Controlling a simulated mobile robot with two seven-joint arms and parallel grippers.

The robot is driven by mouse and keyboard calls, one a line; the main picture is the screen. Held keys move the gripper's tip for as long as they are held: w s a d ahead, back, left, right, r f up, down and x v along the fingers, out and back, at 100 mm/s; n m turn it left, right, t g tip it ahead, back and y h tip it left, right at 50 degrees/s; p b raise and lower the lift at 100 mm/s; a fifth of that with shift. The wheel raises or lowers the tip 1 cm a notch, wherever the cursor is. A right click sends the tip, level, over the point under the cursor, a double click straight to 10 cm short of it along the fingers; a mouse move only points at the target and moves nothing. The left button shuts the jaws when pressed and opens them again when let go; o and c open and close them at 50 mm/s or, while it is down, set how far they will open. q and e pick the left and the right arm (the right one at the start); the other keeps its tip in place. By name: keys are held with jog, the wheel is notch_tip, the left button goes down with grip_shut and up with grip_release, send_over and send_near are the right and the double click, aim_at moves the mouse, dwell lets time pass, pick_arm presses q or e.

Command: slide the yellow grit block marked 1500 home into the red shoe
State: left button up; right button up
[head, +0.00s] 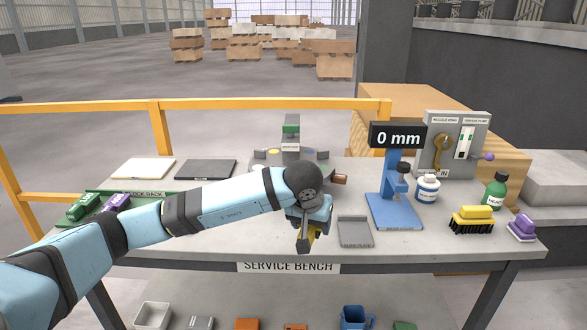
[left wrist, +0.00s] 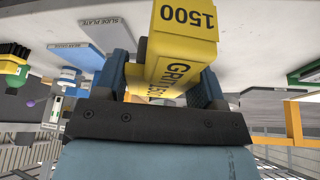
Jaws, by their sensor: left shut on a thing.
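My left gripper (head: 307,232) is shut on the yellow grit block (head: 313,237), low over the front middle of the service bench. In the left wrist view the block (left wrist: 182,48) sits between the two blue fingers (left wrist: 168,88), with 1500 on its end face and partly hidden GRIT lettering along its side. I cannot make out the red shoe in either view; my left arm covers part of the bench, including the front of the grey machine (head: 291,150). My right gripper is not in view.
A grey tray (head: 355,231) lies right of the gripper. The blue gauge stand (head: 393,210) reading 0 mm, a white bottle (head: 427,188), a yellow brush (head: 472,218) and a purple block (head: 522,227) stand farther right. The green rack (head: 88,208) is at left.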

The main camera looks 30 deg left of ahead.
pick_arm(q)
jog(key=w+a+r+n+y+p, duration=0.1)
jog(key=w+a+n+p, duration=0.2)
jog(key=w+a+p, duration=0.4)
jog(key=w+a, duration=0.2)
jog(key=a, duration=0.3)
jog(key=shift+w+a+r+n+g+y, duration=0.15)
jog(key=shift+a+r+n+g+y, duration=0.05)
jog(key=shift+a+n+g+y, duration=0.15)
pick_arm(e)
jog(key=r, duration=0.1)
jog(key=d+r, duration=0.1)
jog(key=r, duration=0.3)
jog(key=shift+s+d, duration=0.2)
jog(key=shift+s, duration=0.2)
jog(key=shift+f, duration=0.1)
pick_arm(q)
notch_tip(320, 180, down, 5)
jog(key=b, duration=0.3)
jog(key=shift+r, duration=0.2)
jog(key=shift+f+b, duration=0.5)
jog(key=shift+f, duration=0.3)
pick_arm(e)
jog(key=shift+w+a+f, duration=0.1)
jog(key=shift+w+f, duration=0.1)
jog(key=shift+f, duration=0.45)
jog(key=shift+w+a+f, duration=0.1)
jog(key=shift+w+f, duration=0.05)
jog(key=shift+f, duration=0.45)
